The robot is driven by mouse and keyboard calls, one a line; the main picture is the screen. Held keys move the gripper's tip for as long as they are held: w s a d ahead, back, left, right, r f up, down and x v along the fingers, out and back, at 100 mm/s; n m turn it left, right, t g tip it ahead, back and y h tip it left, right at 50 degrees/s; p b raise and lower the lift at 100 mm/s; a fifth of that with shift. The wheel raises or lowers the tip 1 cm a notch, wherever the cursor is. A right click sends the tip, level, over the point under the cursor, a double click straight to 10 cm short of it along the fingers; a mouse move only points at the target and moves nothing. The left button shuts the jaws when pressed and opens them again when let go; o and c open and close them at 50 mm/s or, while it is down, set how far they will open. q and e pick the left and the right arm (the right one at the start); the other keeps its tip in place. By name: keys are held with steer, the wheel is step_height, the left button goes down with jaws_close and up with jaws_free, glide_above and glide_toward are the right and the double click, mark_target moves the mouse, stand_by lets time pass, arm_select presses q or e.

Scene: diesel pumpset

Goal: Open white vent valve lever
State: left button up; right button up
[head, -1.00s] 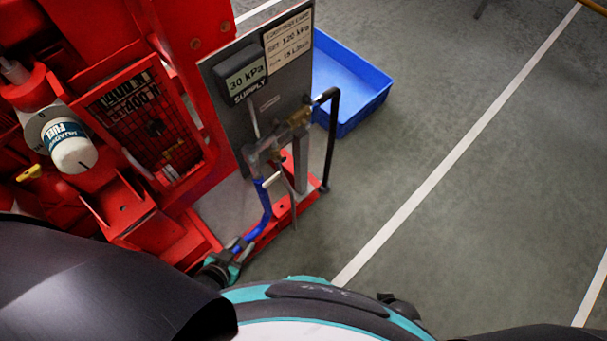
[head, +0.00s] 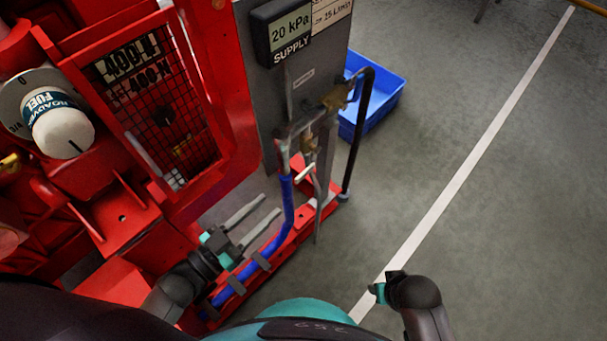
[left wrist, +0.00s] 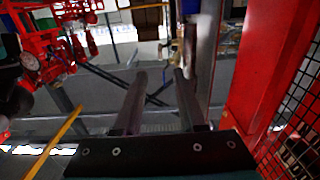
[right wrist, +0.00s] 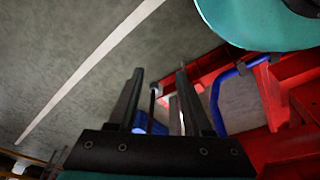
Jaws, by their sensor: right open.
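The white vent valve lever (head: 305,172) is a small pale handle, tilted, low on the pipework in front of the grey panel (head: 262,110). A brass valve (head: 338,98) sits higher on the same pipework. My left gripper (head: 260,203) is open and empty, left of and below the lever, apart from it, its fingers pointing up and right. In the left wrist view its fingers (left wrist: 158,72) are apart with nothing between them. My right gripper (right wrist: 160,72) is open and empty in the right wrist view. I cannot make out the lever clearly in either wrist view.
A blue hose (head: 287,205) rises beside the left gripper from the red base frame (head: 290,247). A black pipe (head: 358,130) hangs right of the lever, by a blue tray (head: 392,98). The red engine and its mesh guard (head: 165,110) fill the left. Floor at right is clear.

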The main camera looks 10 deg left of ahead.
mark_target(298, 178)
arm_select(q)
steer(key=b+x, duration=0.2)
steer(key=x, duration=0.8)
steer(key=shift+w+f, duration=0.1)
steer(key=shift+w, duration=0.05)
steer(key=shift+b+x, duration=0.4)
steer(key=shift+x, duration=0.45)
arm_select(e)
step_height(298, 178, up, 6)
steer(key=w+t, duration=0.1)
steer(key=w, duration=0.1)
steer(key=shift+w+a, duration=0.25)
steer(key=shift+w, duration=0.1)
steer(key=shift+f, duration=0.1)
arm_select(q)
jaws_close()
